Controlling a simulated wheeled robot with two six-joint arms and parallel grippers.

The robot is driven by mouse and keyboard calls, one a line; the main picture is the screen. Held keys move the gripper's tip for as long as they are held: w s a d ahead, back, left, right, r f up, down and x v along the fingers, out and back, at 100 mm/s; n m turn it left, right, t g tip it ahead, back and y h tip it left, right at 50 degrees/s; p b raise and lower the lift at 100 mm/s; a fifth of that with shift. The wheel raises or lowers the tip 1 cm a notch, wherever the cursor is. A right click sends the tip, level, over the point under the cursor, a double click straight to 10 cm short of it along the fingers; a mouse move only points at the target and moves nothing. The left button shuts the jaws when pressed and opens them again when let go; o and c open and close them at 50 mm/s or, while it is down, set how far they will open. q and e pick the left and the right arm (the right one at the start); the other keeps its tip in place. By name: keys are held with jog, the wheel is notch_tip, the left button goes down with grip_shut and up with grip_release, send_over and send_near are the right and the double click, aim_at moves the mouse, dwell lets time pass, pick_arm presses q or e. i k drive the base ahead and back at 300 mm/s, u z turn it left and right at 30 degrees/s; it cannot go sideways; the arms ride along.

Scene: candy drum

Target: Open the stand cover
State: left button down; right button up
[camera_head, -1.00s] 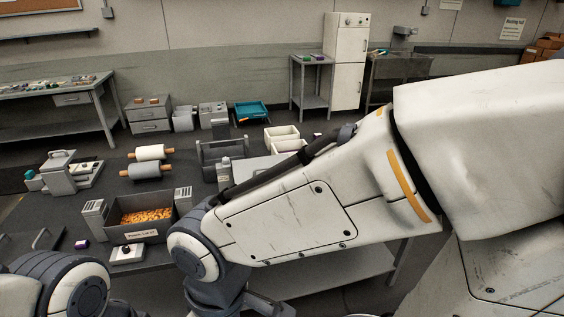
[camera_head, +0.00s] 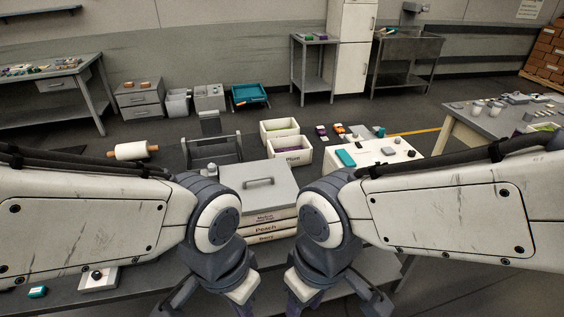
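A flat grey cover with a bar handle (camera_head: 259,183) lies shut on top of a stack of cream trays labelled Melon, Peach (camera_head: 267,227) and Berry, in the middle of the head view. My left gripper (camera_head: 212,300) hangs low in front of the stack, to its left. My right gripper (camera_head: 335,300) hangs low in front, to its right. Both have fingers spread apart with nothing seen between them. Their tips are cut off by the bottom edge. Both are apart from the cover handle.
Behind the cover stands a grey rack (camera_head: 214,151). Cream bins (camera_head: 291,152), one labelled Plum, sit behind right. A white table (camera_head: 372,153) with small items is to the right. A white roll (camera_head: 131,151) is at left. My forearms hide much of the near bench.

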aim_at(266, 185)
jog(key=u, duration=0.25)
jog(key=i, duration=1)
jog(key=u, duration=0.6)
